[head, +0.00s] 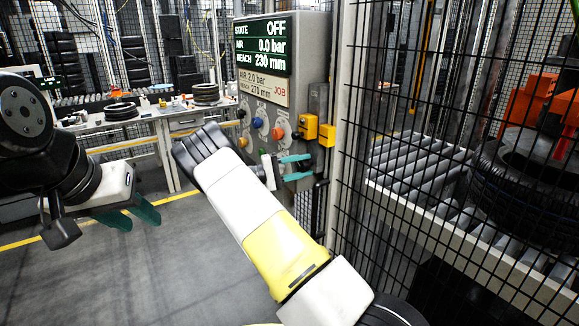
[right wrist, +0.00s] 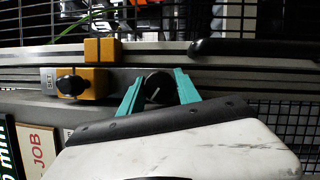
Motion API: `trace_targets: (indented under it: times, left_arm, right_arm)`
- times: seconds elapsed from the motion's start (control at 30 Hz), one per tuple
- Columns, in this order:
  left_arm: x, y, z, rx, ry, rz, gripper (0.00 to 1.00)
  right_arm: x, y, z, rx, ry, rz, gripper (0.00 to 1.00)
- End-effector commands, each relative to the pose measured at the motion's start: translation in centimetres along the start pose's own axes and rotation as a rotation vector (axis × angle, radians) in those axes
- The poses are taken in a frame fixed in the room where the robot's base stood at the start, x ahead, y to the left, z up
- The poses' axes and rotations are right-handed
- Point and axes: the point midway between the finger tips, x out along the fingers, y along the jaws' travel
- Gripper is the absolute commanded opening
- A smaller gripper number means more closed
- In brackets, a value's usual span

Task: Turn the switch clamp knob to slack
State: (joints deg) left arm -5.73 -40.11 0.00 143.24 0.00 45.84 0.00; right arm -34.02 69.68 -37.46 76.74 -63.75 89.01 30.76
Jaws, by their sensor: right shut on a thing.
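My right gripper (head: 297,167) is at the right side of the grey control panel (head: 310,60). In the right wrist view its teal fingers (right wrist: 158,88) stand on both sides of a dark round knob (right wrist: 155,84) with a pale line on its face, taken as the switch clamp knob. They are shut on it. The panel display (head: 262,45) reads STATE OFF, AIR 0.0 bar, REACH 230 mm. My left gripper (head: 130,218) is open and empty over the floor at left.
A yellow box with a black knob (right wrist: 72,84), by a SET label, is beside the fingers; another yellow block (right wrist: 102,50) sits on the rail.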

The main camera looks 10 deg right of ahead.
Motion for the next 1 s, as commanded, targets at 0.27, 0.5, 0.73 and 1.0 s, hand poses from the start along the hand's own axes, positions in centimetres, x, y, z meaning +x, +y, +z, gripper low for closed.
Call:
trace_targets:
  times: [0.27, 0.5, 0.73, 1.0]
  left_arm:
    - [0.0, 0.0, 0.0, 0.0, 0.0, 0.0, 0.36]
    - [0.0, 0.0, 0.0, 0.0, 0.0, 0.0, 0.36]
    - [0.0, 0.0, 0.0, 0.0, 0.0, 0.0, 0.36]
    - [0.0, 0.0, 0.0, 0.0, 0.0, 0.0, 0.36]
  right_arm:
    - [-0.07, 0.09, -0.02, -0.139, 0.007, 0.059, 0.0]
    - [-0.05, 0.12, -0.03, -0.193, 0.008, 0.081, 0.0]
    - [-0.05, 0.13, -0.04, -0.201, 0.009, 0.085, 0.0]
    - [-0.06, 0.13, -0.06, -0.2, 0.01, 0.084, 0.53]
